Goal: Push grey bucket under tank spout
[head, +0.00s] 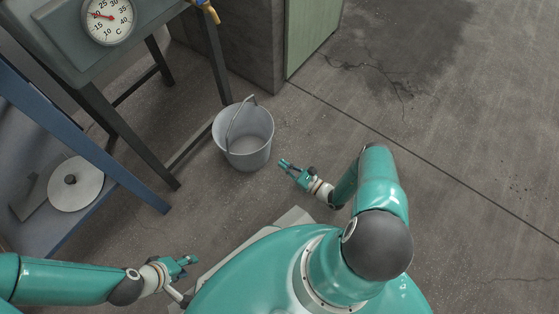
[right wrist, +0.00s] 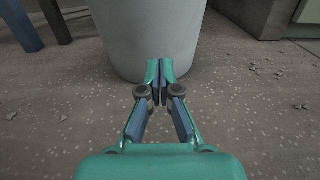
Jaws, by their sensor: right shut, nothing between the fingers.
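The grey bucket (head: 252,158) stands upright on the concrete floor, with its thin handle raised over the rim. It looks empty. In the right wrist view the bucket's wall (right wrist: 150,35) fills the upper middle. The brass tap (head: 208,9), apparently the tank spout, shows at the top edge, farther back and left of the bucket; its outlet is not clear. My right gripper (head: 283,163) is shut and empty, low to the right of the bucket with a small gap. Its closed tips (right wrist: 159,66) point at the bucket's lower wall. My left gripper (head: 188,263) is away at the lower left.
The grey tank (head: 65,45) with a round dial (head: 108,17) stands on dark legs (head: 218,60) left of the bucket. A blue frame (head: 85,135) and a shelf with a pale disc (head: 76,184) are further left. A green panel (head: 310,35) stands behind. Floor on the right is clear.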

